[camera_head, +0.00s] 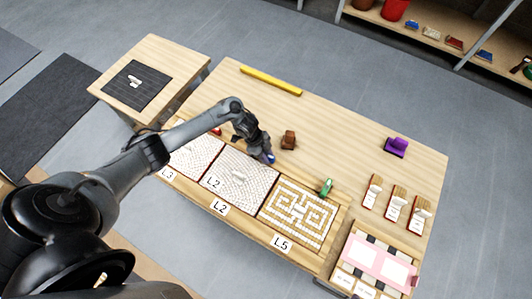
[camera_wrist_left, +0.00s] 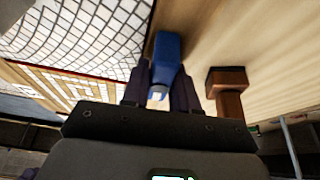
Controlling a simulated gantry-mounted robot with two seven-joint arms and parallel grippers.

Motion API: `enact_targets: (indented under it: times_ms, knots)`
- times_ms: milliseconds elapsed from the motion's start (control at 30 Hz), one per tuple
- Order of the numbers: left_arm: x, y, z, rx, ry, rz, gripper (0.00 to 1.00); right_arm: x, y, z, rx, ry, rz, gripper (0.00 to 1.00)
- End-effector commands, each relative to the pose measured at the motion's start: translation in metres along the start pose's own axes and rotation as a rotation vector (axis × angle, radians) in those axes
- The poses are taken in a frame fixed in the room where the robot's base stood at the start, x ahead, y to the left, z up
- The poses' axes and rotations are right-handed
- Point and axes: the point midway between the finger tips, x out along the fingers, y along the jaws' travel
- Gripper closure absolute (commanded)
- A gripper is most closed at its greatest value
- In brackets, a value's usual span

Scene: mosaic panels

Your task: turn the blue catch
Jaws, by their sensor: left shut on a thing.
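The blue catch (camera_head: 270,158) sits at the upper right corner of the middle mosaic panel labelled L2 (camera_head: 238,181), on the table. In the left wrist view the blue catch (camera_wrist_left: 167,55) stands between my two dark fingers, at the panel's edge. My left gripper (camera_head: 264,153) reaches down over it and is shut on it. It also shows in the left wrist view (camera_wrist_left: 161,82). The gripper hides part of the catch in the head view. My right gripper is not in view.
A brown block (camera_head: 289,140) stands close to the right of my gripper. A green catch (camera_head: 325,187) sits by the L5 panel (camera_head: 297,212). A purple piece (camera_head: 396,147) and a yellow bar (camera_head: 271,81) lie farther off. The table between them is clear.

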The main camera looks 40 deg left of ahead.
Motion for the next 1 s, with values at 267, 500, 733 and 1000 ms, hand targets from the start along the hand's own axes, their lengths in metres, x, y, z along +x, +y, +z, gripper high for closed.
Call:
enact_targets:
  times_ms: [267,500,733,1000]
  knots:
    - [-0.007,0.002,-0.003,-0.209,-0.001,-0.083,1.00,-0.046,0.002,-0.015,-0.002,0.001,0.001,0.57]
    - [-0.006,0.003,-0.003,-0.421,-0.001,-0.169,1.00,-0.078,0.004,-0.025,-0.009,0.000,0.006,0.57]
    - [-0.005,0.002,-0.003,-0.623,0.000,-0.254,1.00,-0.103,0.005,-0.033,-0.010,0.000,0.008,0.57]
    - [-0.003,0.002,-0.003,-0.861,0.000,-0.352,1.00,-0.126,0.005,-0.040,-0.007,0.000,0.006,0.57]
